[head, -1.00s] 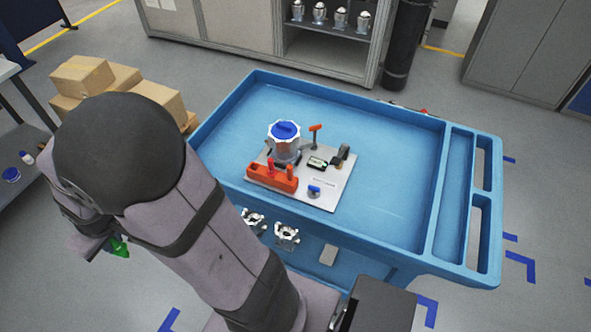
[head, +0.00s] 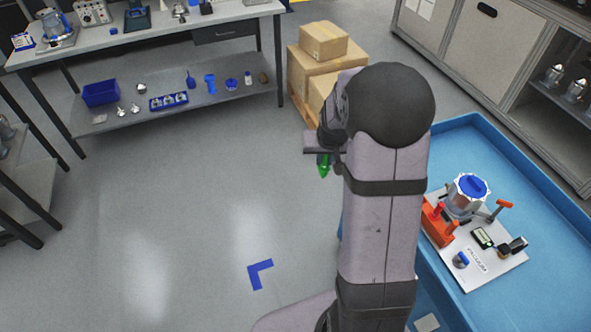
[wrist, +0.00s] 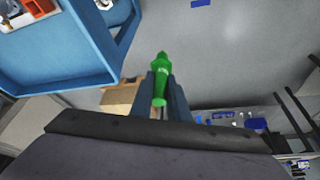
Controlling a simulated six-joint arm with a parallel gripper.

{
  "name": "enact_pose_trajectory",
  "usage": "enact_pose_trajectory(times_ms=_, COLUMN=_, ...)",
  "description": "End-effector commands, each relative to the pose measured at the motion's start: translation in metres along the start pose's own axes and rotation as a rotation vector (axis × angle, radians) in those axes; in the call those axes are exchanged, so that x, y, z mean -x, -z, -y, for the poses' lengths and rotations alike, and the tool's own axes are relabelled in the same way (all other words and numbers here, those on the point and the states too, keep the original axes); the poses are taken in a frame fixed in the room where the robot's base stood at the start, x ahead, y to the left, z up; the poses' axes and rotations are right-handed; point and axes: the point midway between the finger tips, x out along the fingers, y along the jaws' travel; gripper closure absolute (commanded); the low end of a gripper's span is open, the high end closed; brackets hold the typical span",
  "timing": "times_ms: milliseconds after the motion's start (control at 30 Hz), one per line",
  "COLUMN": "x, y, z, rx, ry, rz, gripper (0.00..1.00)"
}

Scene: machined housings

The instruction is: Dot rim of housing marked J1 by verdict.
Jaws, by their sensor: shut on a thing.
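My gripper (head: 322,152) is shut on a green pen-like marker (head: 324,168), held over the floor left of the blue cart. In the wrist view the marker (wrist: 161,75) sits between the two fingers, its tip pointing away from the wrist. Another silver housing (head: 54,26) stands on the bench at the top left. No J1 mark is legible on either. An orange holder (head: 437,224) with red-topped pieces is beside the cart's housing.
The blue cart (head: 477,128) is on the right, partly behind my arm. The bench (head: 180,42) has a lower shelf (head: 215,106) with blue items. Cardboard boxes (head: 323,42) stand between bench and cart. Open grey floor (head: 190,210) lies left of my arm.

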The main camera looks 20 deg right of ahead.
Motion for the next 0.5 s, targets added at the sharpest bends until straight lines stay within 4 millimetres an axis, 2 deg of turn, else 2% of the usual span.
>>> enact_pose_trajectory(times_ms=33, x=-0.007, y=0.006, z=-0.024, rx=-0.049, ry=-0.021, rz=0.002, gripper=1.00)
enact_pose_trajectory(times_ms=233, x=-0.027, y=0.020, z=-0.110, rx=-0.217, ry=-0.090, rz=0.001, gripper=1.00)
enact_pose_trajectory(times_ms=500, x=-0.046, y=0.012, z=-0.227, rx=-0.427, ry=-0.178, rz=0.001, gripper=1.00)
